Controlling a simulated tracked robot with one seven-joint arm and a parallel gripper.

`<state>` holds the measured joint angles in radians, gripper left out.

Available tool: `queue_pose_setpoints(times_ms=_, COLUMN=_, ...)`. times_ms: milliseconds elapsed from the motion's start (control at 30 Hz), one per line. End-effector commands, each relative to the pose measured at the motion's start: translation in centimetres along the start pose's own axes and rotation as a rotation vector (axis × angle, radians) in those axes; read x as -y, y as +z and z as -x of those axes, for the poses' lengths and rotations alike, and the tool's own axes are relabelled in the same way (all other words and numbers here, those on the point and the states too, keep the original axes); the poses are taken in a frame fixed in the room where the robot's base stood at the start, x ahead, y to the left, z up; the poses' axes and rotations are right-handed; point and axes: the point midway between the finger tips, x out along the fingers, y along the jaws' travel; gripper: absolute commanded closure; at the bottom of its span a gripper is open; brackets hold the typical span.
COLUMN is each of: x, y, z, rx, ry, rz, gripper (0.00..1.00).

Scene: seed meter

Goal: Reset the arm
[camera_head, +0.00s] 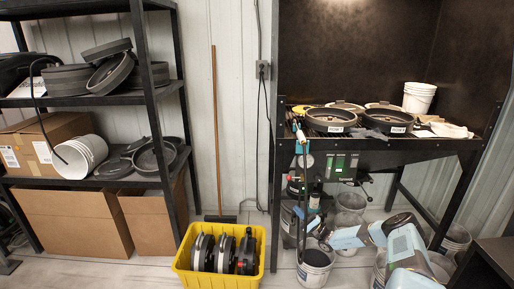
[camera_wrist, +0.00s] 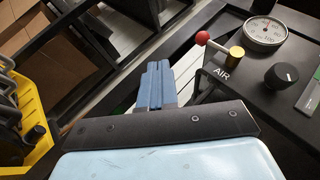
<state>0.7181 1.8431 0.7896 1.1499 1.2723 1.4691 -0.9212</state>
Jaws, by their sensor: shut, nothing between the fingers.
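My gripper (camera_wrist: 157,84) shows in the wrist view as two blue fingers pressed together beyond a dark crossbar, with nothing between them. In the head view my light-blue arm reaches in from the lower right, low in front of the black workbench (camera_head: 400,150). The fingers point toward the space beside the bench's control panel (camera_wrist: 290,75). In the wrist view, a red-knobbed lever (camera_wrist: 203,38), a round gauge (camera_wrist: 264,33) and a black knob (camera_wrist: 281,75) are to the right of the fingers, apart from them.
A yellow crate (camera_head: 220,277) holding several discs stands on the floor left of my arm. Black shelving (camera_head: 150,100) with dark rings and boxes is at the left. Buckets (camera_head: 314,268) crowd the floor under the bench. Dark round pans (camera_head: 331,120) lie on the bench top.

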Motion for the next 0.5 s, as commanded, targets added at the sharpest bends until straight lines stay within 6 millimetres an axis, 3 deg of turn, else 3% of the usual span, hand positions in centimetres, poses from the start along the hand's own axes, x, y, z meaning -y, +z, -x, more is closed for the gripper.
queue_pose_setpoints(times_ms=200, x=2.3, y=2.8, z=-5.7, rx=0.145, ry=0.154, rz=-0.022, gripper=1.0)
queue_pose_setpoints(times_ms=500, x=5.0, y=7.7, z=-11.9, rx=0.323, ry=0.395, rz=-0.039, gripper=1.0)
